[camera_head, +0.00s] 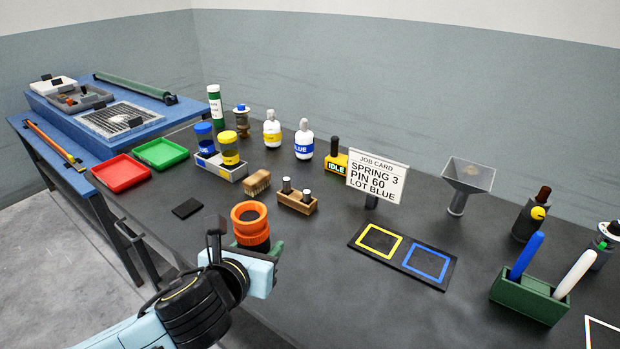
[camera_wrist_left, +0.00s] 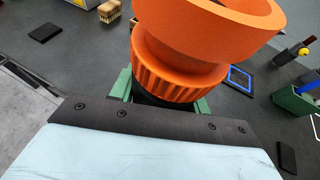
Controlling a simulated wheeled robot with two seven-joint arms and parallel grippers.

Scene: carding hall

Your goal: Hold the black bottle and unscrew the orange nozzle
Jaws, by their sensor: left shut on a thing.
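The orange nozzle (camera_head: 249,212) sits upright on top of the black bottle (camera_head: 259,246), near the front edge of the dark table. In the left wrist view the nozzle (camera_wrist_left: 185,75) has a ribbed collar and a wide, open top. A strip of the black bottle (camera_wrist_left: 152,99) shows under the collar. My left gripper (camera_head: 262,262) is shut on the black bottle below the nozzle, with green finger parts at both sides in the left wrist view. The lower bottle is hidden by the gripper, so I cannot tell whether it touches the table. My right gripper is not in view.
A black pad (camera_head: 187,208) and a wooden block with pins (camera_head: 296,200) lie close by. The job card (camera_head: 377,177) stands behind a board with yellow and blue squares (camera_head: 403,256). A green holder (camera_head: 530,299) is at right. Table between nozzle and board is clear.

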